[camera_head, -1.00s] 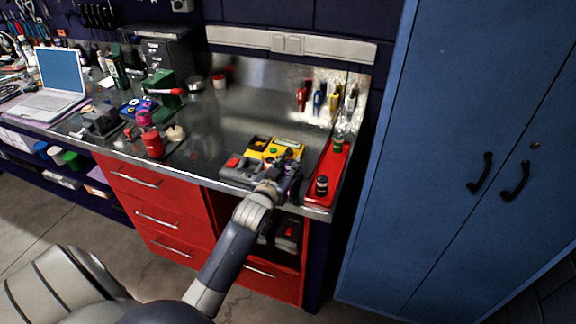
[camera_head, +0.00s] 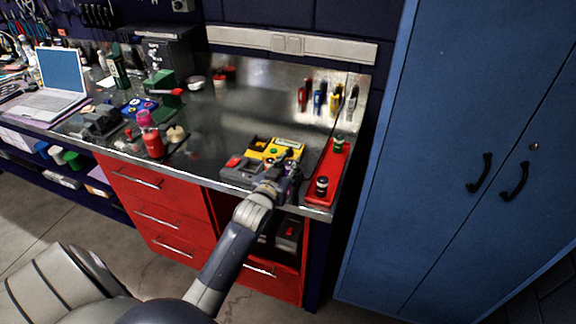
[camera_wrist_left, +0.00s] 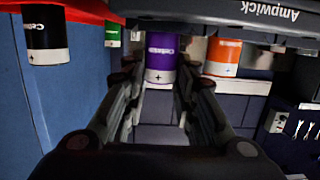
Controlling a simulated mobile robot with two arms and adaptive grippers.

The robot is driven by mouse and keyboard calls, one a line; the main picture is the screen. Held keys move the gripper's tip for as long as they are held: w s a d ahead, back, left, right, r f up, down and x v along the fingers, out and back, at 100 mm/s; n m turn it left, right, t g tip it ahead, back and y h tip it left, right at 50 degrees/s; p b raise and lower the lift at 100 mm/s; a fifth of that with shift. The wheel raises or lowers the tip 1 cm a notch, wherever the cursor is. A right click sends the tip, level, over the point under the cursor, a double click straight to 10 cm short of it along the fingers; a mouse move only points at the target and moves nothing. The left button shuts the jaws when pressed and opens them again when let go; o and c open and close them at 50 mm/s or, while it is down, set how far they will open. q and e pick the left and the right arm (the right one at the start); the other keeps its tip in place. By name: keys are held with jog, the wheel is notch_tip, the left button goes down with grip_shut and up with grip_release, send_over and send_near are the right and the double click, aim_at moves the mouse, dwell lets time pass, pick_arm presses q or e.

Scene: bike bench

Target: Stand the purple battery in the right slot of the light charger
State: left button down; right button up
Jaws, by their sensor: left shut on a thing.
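My left gripper (camera_head: 284,182) is at the front edge of the bench, beside the chargers. In the left wrist view, which looks upside down, its fingers (camera_wrist_left: 160,88) are shut on the purple battery (camera_wrist_left: 161,60), with the silver plus end showing. The battery's other end is hidden at the edge of a dark body marked Ampwick (camera_wrist_left: 230,12). I cannot tell whether it sits in a slot. An orange battery (camera_wrist_left: 223,56) stands beside it. In the head view, a yellow charger (camera_head: 272,149) and a grey one (camera_head: 238,171) lie by the gripper, which hides part of them. My right gripper is not in view.
A red tray (camera_head: 325,172) with a dark battery (camera_head: 321,186) and a green one (camera_head: 339,143) lies right of the gripper. The bench middle is clear. A blue cabinet (camera_head: 440,130) stands at right.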

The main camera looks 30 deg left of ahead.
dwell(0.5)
pick_arm(q)
jog(key=shift+f, duration=0.6)
dwell(0.4)
jog(key=c, duration=1.6)
grip_release()
jog(key=shift+s, duration=0.1)
